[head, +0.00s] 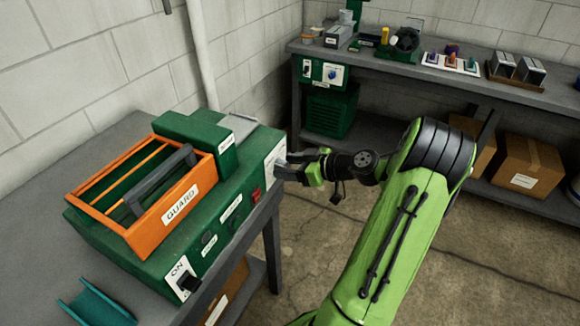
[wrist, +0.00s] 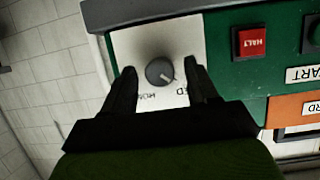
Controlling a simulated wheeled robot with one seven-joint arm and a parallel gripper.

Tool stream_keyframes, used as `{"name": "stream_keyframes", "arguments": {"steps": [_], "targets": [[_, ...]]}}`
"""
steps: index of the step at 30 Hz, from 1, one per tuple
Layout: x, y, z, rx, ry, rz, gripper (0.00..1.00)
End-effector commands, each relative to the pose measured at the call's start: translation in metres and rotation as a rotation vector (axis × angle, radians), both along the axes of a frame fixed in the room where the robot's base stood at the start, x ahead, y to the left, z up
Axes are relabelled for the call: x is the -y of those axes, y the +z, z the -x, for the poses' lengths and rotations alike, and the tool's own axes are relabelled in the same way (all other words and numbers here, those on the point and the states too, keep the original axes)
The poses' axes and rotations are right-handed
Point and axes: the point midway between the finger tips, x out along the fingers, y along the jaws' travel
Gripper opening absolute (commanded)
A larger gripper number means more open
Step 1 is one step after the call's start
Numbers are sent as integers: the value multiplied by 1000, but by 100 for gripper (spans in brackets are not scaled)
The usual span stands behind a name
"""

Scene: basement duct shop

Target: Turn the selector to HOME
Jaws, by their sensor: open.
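The selector is a round dark knob (wrist: 159,70) on a white plate (wrist: 140,45) at the end of the green machine (head: 238,188). In the wrist view its light pointer mark points down and right, toward a partly hidden label ending in "ED". A HOME label (wrist: 152,97), upside down and partly covered, is at lower left of the knob. My gripper (wrist: 161,76) is open, with one finger on each side of the knob and gaps visible. In the head view my gripper (head: 286,165) is at the plate, and the knob is hidden.
A red HALT button (wrist: 250,41) and a START button sit beside the plate. An orange guard (head: 165,212) with a handle is on the machine top. An ON switch (head: 187,283) is at the near end. A back bench (head: 440,80) holds assorted parts.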

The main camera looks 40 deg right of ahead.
Motion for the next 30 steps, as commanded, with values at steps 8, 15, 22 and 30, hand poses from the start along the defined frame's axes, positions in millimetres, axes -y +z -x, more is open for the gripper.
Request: {"name": "stream_keyframes", "arguments": {"steps": [8, 15, 22, 30], "targets": [[0, 0, 0, 0, 1, 0, 29], [0, 0, 1, 0, 1, -1, 3], [0, 1, 0, -13, 2, -35, 3], [2, 2, 0, -68, 2, -186, 3]]}}
